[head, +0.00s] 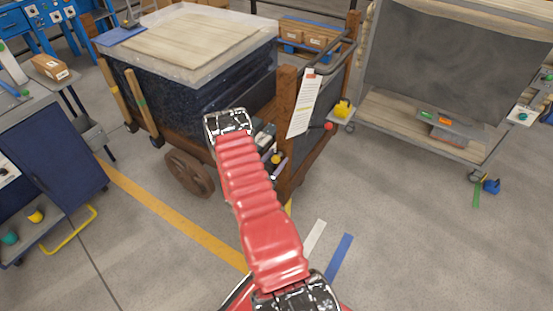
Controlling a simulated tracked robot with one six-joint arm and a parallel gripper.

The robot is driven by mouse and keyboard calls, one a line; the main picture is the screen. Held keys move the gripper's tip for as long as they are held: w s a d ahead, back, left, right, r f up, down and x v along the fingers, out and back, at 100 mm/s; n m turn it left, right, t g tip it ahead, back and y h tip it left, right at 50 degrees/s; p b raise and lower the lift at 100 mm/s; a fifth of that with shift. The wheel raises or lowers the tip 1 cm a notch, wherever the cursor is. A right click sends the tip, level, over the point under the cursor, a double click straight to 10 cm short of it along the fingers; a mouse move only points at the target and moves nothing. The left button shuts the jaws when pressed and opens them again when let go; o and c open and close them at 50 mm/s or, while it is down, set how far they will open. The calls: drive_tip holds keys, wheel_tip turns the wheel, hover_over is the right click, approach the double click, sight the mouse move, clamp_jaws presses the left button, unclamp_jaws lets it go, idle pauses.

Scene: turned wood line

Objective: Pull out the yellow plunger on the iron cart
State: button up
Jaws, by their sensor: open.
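The iron cart (190,108) is a dark, box-like cart with brown posts and a spoked wheel, at the upper middle of the head view. A small round yellow knob (275,159), which looks like the yellow plunger, shows low at the cart's near right end, just right of my red arm. My gripper (276,166) is partly hidden behind my arm; pale and dark parts of it show close around the knob. It is open. I cannot tell whether its fingers touch the knob.
A white sheet (301,103) hangs there. A grey shelf trolley (450,145) stands right, a blue cabinet (50,165) left.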

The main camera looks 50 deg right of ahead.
drive_tip(key=shift+c, duration=0.5)
clamp_jaws()
